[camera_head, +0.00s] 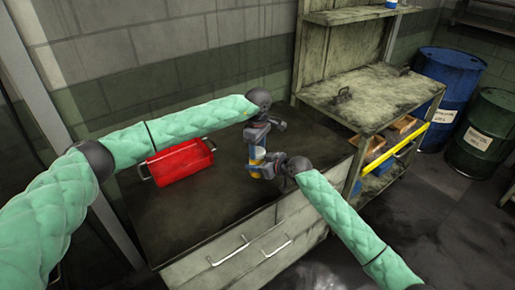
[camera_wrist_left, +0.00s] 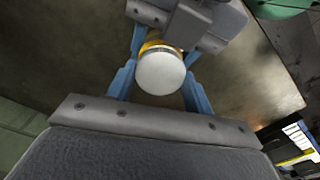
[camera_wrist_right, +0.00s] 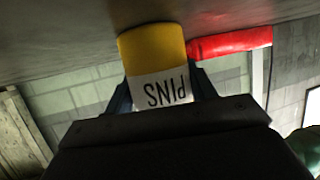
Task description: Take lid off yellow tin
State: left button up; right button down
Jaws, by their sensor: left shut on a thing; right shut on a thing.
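The yellow tin (camera_head: 254,174) is upright on or just above the dark bench top; I cannot tell if it touches. Its white label reads PINS in the right wrist view (camera_wrist_right: 160,92), where it appears upside down. The round white lid (camera_wrist_left: 160,73) faces the camera in the left wrist view, with yellow showing behind it. My left gripper (camera_head: 257,150) comes from above, its blue fingers on both sides of the lid, shut on it. My right gripper (camera_wrist_right: 162,95) is shut on the tin's body from the side, below the left one. The lid's lower edge is hidden.
A red box (camera_head: 178,162) with metal handles lies left of the tin on the bench (camera_head: 185,215). A grimy shelf unit (camera_head: 375,95) with bins stands at the right. Blue (camera_head: 447,90) and green (camera_head: 485,130) drums stand beyond it. The bench front is clear.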

pick_arm(q)
jog(key=n, duration=0.6)
jog(key=shift+n, duration=0.3)
jog(key=o, duration=1.1)
jog(key=shift+r, duration=0.15)
jog(key=shift+r, duration=2.2)
jog(key=shift+c, duration=0.4)
jog(key=shift+r+m, duration=1.1)
jog(key=shift+r, duration=0.45)
jog(key=shift+f, duration=3.9)
